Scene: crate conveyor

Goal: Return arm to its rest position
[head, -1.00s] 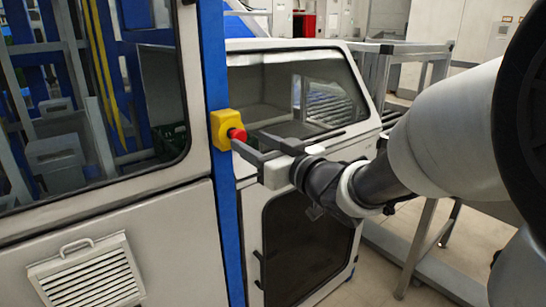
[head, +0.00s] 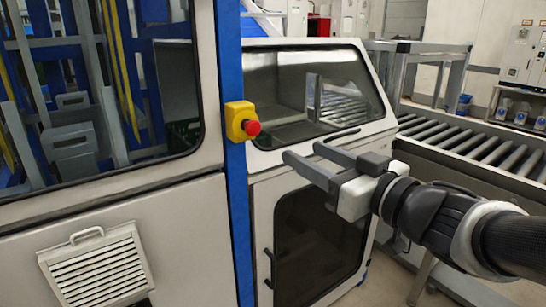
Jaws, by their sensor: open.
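My gripper (head: 302,154) is in the middle of the head view, with its two grey fingers spread apart and nothing between them. The fingers point left, toward the machine. My arm reaches in from the lower right edge. A yellow emergency-stop box (head: 236,120) with a red button (head: 251,128) sits on a blue post (head: 236,190). The fingertips appear to the right of the red button and a little below it, with a visible gap between them.
A light grey machine cabinet (head: 140,215) with a vent and windows fills the left. A lower cabinet with a dark door (head: 320,235) stands behind my gripper. A roller conveyor (head: 480,145) runs at the right. Open floor shows at lower right.

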